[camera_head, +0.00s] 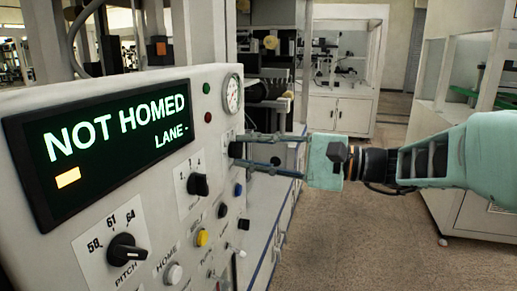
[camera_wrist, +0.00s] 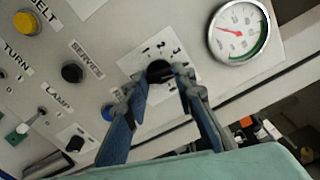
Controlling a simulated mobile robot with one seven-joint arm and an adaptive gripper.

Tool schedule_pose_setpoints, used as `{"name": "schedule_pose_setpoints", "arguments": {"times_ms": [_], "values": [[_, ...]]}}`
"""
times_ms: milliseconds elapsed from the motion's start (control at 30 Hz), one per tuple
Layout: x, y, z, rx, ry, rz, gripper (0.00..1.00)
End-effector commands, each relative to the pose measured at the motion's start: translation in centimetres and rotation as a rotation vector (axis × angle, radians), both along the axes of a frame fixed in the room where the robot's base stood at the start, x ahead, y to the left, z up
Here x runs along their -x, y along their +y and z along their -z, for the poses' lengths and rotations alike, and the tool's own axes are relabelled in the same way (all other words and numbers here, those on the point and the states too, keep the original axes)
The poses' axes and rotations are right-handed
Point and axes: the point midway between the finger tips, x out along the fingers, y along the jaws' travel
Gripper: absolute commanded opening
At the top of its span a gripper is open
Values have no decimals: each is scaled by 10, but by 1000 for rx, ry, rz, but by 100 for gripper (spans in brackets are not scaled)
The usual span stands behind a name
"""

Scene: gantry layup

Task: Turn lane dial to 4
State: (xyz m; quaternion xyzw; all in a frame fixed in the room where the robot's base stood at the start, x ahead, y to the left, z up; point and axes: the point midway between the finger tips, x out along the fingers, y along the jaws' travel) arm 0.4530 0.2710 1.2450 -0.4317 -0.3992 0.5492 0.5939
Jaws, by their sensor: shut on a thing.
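My gripper (camera_head: 243,150) reaches in from the right, its two fingers shut on a small black dial (camera_head: 234,149) on the white control panel, just below the gauge. In the wrist view, my gripper (camera_wrist: 162,82) has a finger on each side of the black dial (camera_wrist: 158,70). The dial's white plate carries small numbers around the knob; its pointer direction is hard to tell. The dial's own name is not readable. The green-lettered display (camera_head: 105,140) reads "NOT HOMED" and "LANE -".
Nearby are a second black dial (camera_head: 198,184), the PITCH dial (camera_head: 127,250), a yellow button (camera_head: 202,237) and the white HOME button (camera_head: 173,273). The round gauge (camera_wrist: 238,32) sits close to the held dial. Open floor (camera_head: 345,225) lies right of the panel.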

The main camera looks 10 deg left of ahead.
Motion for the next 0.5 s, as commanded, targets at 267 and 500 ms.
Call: {"name": "schedule_pose_setpoints", "arguments": {"times_ms": [267,500], "values": [[0,0,1,1,3,0,0],[0,0,1,1,2,0,42]]}}
